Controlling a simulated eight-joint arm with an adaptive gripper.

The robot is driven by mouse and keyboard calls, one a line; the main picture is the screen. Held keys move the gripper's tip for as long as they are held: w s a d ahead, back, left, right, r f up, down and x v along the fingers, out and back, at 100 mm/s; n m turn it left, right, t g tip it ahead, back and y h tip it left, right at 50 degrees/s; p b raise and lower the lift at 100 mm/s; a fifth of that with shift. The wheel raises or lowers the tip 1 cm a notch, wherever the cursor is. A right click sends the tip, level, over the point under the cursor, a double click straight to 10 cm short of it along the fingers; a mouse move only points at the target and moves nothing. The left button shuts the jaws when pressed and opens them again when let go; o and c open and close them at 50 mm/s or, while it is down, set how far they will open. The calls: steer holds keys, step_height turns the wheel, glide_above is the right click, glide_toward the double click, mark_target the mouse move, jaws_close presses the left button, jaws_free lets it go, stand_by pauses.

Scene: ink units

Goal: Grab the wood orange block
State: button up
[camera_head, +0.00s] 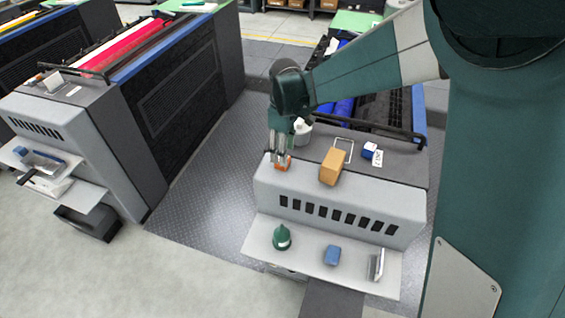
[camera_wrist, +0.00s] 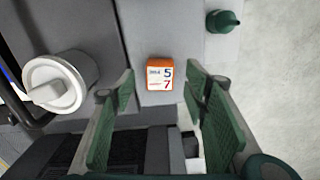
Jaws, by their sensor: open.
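A small orange block (camera_head: 284,164) sits on the grey top of the near machine unit (camera_head: 350,207), close to its front left edge. In the wrist view the orange block (camera_wrist: 160,75) shows a white face with the numbers 5 and 7. My gripper (camera_head: 278,156) points down over it and partly covers it in the head view. In the wrist view my gripper (camera_wrist: 161,84) is open and empty, with the block in the gap between its green fingers. Neither finger visibly touches it. I cannot tell the remaining height.
A tan box (camera_head: 333,167) stands right of the block. A white lidded container (camera_head: 303,131) is behind it, left in the wrist view (camera_wrist: 58,82). A small blue-and-white box (camera_head: 370,150) lies farther right. The lower shelf holds a green bottle (camera_head: 282,239) and a blue item (camera_head: 332,255).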

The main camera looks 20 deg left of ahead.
steer(key=shift+f, duration=0.1)
steer(key=shift+a+f, duration=0.1)
steer(key=shift+f, duration=2.4)
steer(key=shift+c, duration=0.7)
steer(key=c, duration=0.8)
